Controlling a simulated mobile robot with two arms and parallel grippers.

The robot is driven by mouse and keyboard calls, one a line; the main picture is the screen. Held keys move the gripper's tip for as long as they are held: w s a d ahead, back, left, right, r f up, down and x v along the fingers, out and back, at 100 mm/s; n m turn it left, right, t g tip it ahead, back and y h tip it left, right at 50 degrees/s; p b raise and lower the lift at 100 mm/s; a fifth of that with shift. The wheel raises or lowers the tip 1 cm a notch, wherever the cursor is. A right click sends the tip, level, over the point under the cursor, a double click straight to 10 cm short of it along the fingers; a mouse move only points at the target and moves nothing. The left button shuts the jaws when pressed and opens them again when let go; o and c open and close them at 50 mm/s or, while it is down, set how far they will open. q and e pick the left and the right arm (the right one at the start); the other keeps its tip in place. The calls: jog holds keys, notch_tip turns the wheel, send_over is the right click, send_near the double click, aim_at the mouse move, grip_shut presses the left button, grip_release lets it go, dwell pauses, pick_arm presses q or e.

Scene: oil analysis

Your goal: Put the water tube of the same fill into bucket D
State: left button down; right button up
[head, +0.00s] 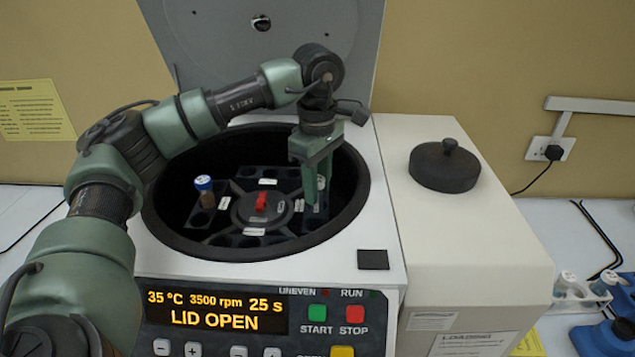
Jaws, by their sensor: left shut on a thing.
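My left gripper (312,195) reaches down into the open centrifuge bowl (355,205), at the right side of the rotor. It is shut on a pale-capped tube (321,183), mostly hidden by the fingers. The tube is at the right-hand bucket; I cannot tell whether it is seated in a hole. A blue-capped tube with brown contents (205,192) stands upright in the left-hand bucket. The rotor has a red centre knob (261,201) and small white bucket labels, too small to read. My right gripper is not in view.
The centrifuge lid (200,40) stands open behind my arm. The display (215,311) reads LID OPEN, 3500 rpm, 25 s. A black round lid (444,168) sits on the white housing to the right. A white rack (575,299) with pale-capped tubes stands at the far right, near blue equipment (600,340).

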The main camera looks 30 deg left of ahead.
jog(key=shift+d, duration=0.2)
pick_arm(q)
jog(key=c, duration=1.1)
grip_release()
jog(key=shift+d, duration=0.1)
jog(key=shift+o, duration=0.5)
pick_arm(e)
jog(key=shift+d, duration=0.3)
pick_arm(q)
notch_tip(320, 180, up, 7)
jog(key=shift+r+b, duration=0.2)
jog(key=shift+b, duration=0.65)
jog(key=shift+r, duration=0.2)
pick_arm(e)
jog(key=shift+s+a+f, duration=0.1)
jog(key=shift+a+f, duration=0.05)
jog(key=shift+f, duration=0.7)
pick_arm(q)
jog(key=shift+s+f, duration=0.1)
jog(key=shift+f, duration=0.05)
